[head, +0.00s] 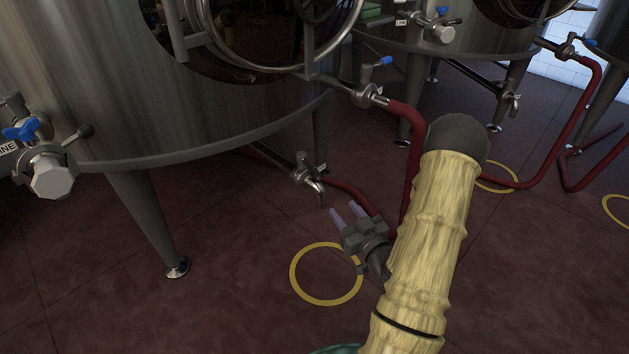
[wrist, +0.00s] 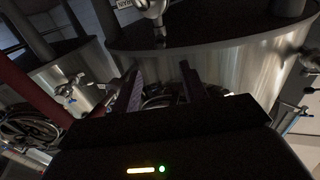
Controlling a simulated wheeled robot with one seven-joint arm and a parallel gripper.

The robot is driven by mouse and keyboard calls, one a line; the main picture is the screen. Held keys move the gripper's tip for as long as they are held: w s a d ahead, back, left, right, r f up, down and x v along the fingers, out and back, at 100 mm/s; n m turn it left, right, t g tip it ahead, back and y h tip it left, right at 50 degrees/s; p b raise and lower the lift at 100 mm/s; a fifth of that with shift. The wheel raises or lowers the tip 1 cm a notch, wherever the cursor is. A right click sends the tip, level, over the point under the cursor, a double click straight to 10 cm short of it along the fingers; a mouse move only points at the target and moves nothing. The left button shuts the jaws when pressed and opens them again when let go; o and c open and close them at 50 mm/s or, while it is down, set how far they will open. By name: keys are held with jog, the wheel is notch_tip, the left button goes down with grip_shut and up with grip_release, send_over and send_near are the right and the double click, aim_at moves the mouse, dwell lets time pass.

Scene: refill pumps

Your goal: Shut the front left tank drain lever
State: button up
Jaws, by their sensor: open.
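The large steel front left tank (head: 230,90) fills the upper left of the head view. A small steel drain valve with a down-curved spout (head: 309,174) sits on a pipe low beneath its right side. The exact set of its lever is too small to tell. My gripper (head: 345,209) is open and empty, just below and right of that spout, apart from it, with its fingers pointing up and left. In the wrist view the two dark fingers (wrist: 161,85) stand apart before a steel tank wall. I cannot make out the drain lever there.
A red hose (head: 408,120) runs from a valve with a blue handle (head: 368,94) down behind my arm. A yellow floor ring (head: 293,285) lies below the drain. A tank leg (head: 145,220) stands left. Another blue-handled valve (head: 48,170) is far left. Open floor lies between.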

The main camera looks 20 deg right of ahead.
aim_at(314, 174)
jog(key=w+b, duration=0.1)
jog(key=w, duration=0.4)
jog(key=w+b, duration=0.2)
jog(key=w, duration=0.4)
jog(key=w+b, duration=0.2)
jog(key=w, duration=0.3)
jog(key=shift+w+a, duration=0.3)
jog(key=shift+w, duration=0.4)
grip_shut()
